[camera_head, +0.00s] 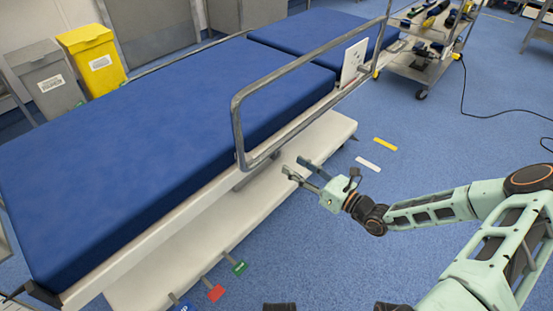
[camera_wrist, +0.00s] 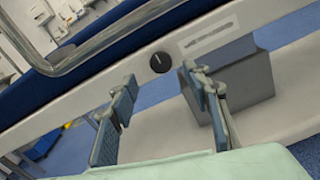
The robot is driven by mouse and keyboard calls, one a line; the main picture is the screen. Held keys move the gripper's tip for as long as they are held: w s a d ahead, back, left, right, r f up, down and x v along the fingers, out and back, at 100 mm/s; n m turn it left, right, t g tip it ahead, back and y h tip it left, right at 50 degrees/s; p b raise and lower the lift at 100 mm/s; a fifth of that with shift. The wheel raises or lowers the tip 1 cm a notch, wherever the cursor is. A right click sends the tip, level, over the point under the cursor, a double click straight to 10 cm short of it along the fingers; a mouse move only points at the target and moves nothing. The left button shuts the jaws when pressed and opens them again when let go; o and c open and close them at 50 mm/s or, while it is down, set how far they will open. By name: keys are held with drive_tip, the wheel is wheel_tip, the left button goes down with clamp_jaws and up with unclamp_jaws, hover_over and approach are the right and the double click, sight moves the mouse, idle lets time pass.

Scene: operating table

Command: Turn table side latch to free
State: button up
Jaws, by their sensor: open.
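The operating table (camera_head: 120,130) has a blue mattress and a pale side rail. In the wrist view, a round black knob (camera_wrist: 160,62) with a light mark sits on the table's pale side rail (camera_wrist: 85,108); it looks like the side latch. A light label plate (camera_wrist: 208,36) is to its right. My gripper (camera_head: 293,166) is open and empty beside the table's side. In the wrist view, the knob shows between and beyond the two fingertips of my gripper (camera_wrist: 159,76), with no clear contact. I cannot make out the knob in the head view.
A raised metal guard rail (camera_head: 236,125) stands above the side. Green (camera_head: 239,268), red (camera_head: 216,293) and blue pedals are low at the table base (camera_head: 180,255). A grey bin (camera_head: 45,80), yellow bin (camera_head: 92,60) and equipment cart (camera_head: 420,70) stand farther off. Floor around my arm is mostly clear.

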sight(276, 155)
drive_tip(key=b+x, duration=0.2)
drive_tip(key=x, duration=0.5)
drive_tip(key=shift+w+a, duration=0.2)
drive_tip(key=shift+a, duration=0.15)
drive_tip(key=shift+c, duration=0.3)
drive_tip(key=c, duration=1.1)
